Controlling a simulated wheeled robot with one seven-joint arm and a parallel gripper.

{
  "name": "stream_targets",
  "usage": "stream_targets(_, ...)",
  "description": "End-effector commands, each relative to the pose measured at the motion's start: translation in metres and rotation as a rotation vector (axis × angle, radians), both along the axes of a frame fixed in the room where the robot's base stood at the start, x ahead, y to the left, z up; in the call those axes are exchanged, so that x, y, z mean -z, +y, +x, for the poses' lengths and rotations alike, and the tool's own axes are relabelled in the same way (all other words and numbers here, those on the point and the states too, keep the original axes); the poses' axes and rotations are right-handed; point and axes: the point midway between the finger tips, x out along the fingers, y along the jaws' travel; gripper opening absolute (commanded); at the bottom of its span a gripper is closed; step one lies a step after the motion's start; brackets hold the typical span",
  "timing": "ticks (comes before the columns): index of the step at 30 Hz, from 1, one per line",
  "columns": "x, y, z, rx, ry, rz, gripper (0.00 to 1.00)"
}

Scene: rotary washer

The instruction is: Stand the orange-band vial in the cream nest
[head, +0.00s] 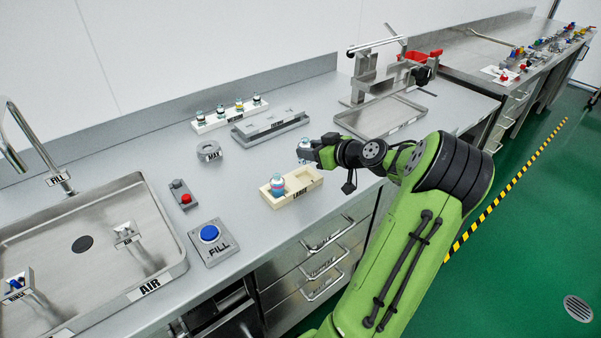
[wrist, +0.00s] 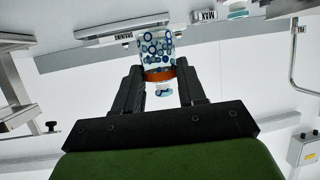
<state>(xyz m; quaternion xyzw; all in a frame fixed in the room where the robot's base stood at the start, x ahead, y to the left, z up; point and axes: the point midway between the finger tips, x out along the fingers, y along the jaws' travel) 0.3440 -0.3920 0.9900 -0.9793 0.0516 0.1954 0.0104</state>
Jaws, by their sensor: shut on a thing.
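My gripper (wrist: 160,76) is shut on the orange-band vial (wrist: 155,46). The vial is clear with blue ring marks, and its orange band sits between the fingertips in the wrist view. In the head view my gripper (head: 318,150) holds the vial (head: 304,147) above the bench, just behind the right part of the cream nest (head: 300,197); its band is hard to make out there. The nest is a low block with a dark label on its front. Another vial (head: 277,187), with a pinkish band and bluish top, stands in its left part. The nest's right part looks empty.
A grey block (head: 270,126) and a pale rack (head: 215,122) with several vials stand behind. A grey ring holder (head: 209,151), red-button box (head: 184,196) and blue FILL button (head: 209,234) lie left, beside the sink. A metal stand and tray (head: 375,118) are at back right.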

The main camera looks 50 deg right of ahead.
Motion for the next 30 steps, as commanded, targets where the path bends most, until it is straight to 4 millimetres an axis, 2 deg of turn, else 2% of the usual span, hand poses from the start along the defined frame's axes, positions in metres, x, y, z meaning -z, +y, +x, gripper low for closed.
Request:
stream_targets(1,0.017,0.000,0.000,0.000,-0.002,0.006,0.10)
stream_targets(12,0.072,0.000,0.000,0.000,-0.002,0.002,0.10)
stream_targets(22,0.074,0.000,0.000,-0.001,-0.001,-0.002,0.10)
stream_targets(23,0.074,0.000,0.000,0.000,-0.001,-0.001,0.43)
stream_targets(27,0.073,0.000,0.000,0.000,-0.001,-0.001,0.65)
stream_targets(30,0.073,0.000,0.000,0.000,-0.001,-0.001,0.66)
